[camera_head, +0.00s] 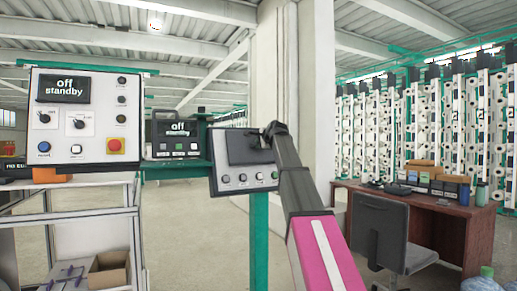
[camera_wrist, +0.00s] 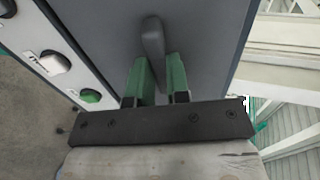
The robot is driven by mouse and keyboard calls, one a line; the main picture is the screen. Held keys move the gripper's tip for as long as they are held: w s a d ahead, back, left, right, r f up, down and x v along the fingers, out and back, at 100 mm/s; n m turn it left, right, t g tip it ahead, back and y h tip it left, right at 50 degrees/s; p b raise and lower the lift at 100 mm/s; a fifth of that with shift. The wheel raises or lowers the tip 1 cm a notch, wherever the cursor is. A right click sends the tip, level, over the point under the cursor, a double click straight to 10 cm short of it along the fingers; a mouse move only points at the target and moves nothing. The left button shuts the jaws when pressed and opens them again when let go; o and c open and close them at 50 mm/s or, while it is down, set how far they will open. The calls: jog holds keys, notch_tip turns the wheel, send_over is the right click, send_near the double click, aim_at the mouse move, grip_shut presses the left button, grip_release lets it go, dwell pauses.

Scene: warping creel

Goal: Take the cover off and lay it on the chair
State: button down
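The cover (camera_head: 240,150) is a flat dark grey plate over the upper part of a small white control box on a green post. In the wrist view the cover (camera_wrist: 95,25) fills much of the picture, with a grey handle (camera_wrist: 153,40) standing out from it. My gripper (camera_head: 274,130) is at the cover's upper right in the head view. In the wrist view the green fingers of my gripper (camera_wrist: 160,70) stand on either side of the handle and appear to touch it. The chair (camera_head: 378,230) is dark grey and stands at the right, its seat partly visible.
A brown desk (camera_head: 465,220) with boxes and bottles stands behind the chair. A control panel (camera_head: 80,115) and a white rack (camera_head: 135,235) are at left. A small display unit (camera_head: 180,135) adjoins the covered box. Open floor lies between post and chair.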

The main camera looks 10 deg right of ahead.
jog(key=shift+s+r, duration=0.1)
jog(key=shift+s, duration=0.2)
jog(key=shift+s+d+r, duration=0.1)
jog(key=shift+s+d, duration=0.05)
jog(key=shift+s, duration=0.1)
dwell(0.4)
jog(key=shift+v, duration=1.4)
jog(key=v, duration=0.3)
jog(key=shift+s, duration=0.1)
